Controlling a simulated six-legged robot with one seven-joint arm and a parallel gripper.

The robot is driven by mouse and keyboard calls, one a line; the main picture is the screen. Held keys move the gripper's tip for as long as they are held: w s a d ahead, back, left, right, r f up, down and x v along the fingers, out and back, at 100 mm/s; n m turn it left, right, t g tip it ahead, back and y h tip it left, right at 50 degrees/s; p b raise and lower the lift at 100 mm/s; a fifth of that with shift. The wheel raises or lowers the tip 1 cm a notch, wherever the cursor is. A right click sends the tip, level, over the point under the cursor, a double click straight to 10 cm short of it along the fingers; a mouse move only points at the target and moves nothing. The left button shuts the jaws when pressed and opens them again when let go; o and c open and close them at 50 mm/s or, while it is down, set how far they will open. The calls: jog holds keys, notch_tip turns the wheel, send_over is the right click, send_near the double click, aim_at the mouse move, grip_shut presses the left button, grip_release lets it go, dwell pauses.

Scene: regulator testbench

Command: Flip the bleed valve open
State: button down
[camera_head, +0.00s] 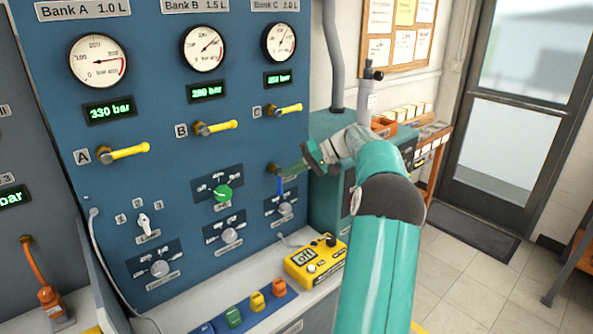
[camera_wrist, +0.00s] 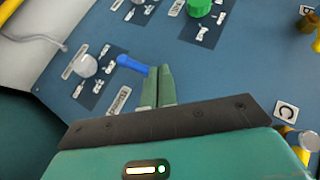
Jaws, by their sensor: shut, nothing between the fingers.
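A small blue lever, which looks like the bleed valve handle, is on the blue panel. The fingers also show in the wrist view (camera_wrist: 158,70). Lettering near the lever is unreadable.
Yellow levers A (camera_head: 125,152), B (camera_head: 217,128) and C (camera_head: 286,110) stick out above. A green knob (camera_head: 222,194) and grey knobs (camera_head: 285,209) sit nearby. A yellow box reading "off" (camera_head: 315,262) stands on the ledge below. A teal cabinet (camera_head: 328,190) is right of the panel.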

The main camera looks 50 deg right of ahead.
jog(key=s+a+r, duration=0.6)
jog(key=s, duration=0.2)
jog(key=shift+a, duration=0.4)
jog(key=shift+s, duration=0.1)
